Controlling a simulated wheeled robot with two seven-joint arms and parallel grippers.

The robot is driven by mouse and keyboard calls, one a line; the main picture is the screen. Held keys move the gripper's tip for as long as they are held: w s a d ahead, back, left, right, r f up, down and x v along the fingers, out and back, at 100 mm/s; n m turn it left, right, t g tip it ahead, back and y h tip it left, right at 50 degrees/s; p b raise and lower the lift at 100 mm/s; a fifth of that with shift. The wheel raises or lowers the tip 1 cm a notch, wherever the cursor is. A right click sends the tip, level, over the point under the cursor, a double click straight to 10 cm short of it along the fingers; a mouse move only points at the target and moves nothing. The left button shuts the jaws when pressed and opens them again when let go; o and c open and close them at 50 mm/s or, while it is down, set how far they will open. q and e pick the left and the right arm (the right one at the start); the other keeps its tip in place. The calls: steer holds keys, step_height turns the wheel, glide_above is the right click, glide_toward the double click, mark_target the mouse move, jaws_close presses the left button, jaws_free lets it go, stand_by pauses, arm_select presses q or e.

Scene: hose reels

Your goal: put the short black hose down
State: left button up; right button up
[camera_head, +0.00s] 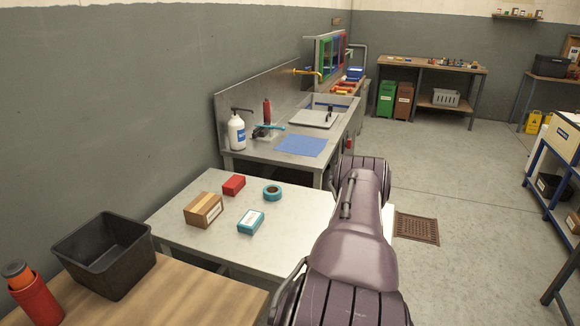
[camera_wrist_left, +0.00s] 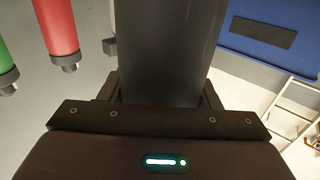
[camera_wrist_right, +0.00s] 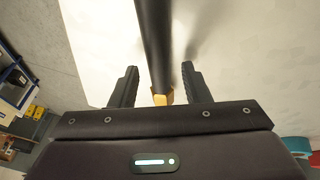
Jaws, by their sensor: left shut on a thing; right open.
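In the right wrist view a black hose (camera_wrist_right: 154,45) with a brass-coloured end (camera_wrist_right: 162,97) runs between the fingers of my right gripper (camera_wrist_right: 158,78). The fingers are open, with a gap on both sides of it. Behind it is the pale table top (camera_wrist_right: 235,50); I cannot tell whether the hose touches it. My left gripper (camera_wrist_left: 158,92) is shut on a thick dark cylindrical thing (camera_wrist_left: 165,45), whose far end is out of view; I cannot tell what it is. In the head view my purple arm covers the table's right side, and both grippers and the hose are hidden.
The pale table (camera_head: 285,215) holds a brown box (camera_head: 203,210), a red box (camera_head: 234,185), teal tape (camera_head: 272,193) and a teal box (camera_head: 250,221). A black bin (camera_head: 103,257) stands at front left. Red (camera_wrist_left: 60,30) and green (camera_wrist_left: 3,50) cylinders with metal ends show beside my left gripper.

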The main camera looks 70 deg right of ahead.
steer(key=v, duration=1.1)
steer(key=shift+r, duration=0.45)
steer(key=shift+o, duration=0.5)
steer(key=shift+a, duration=0.1)
steer(key=shift+f, duration=0.1)
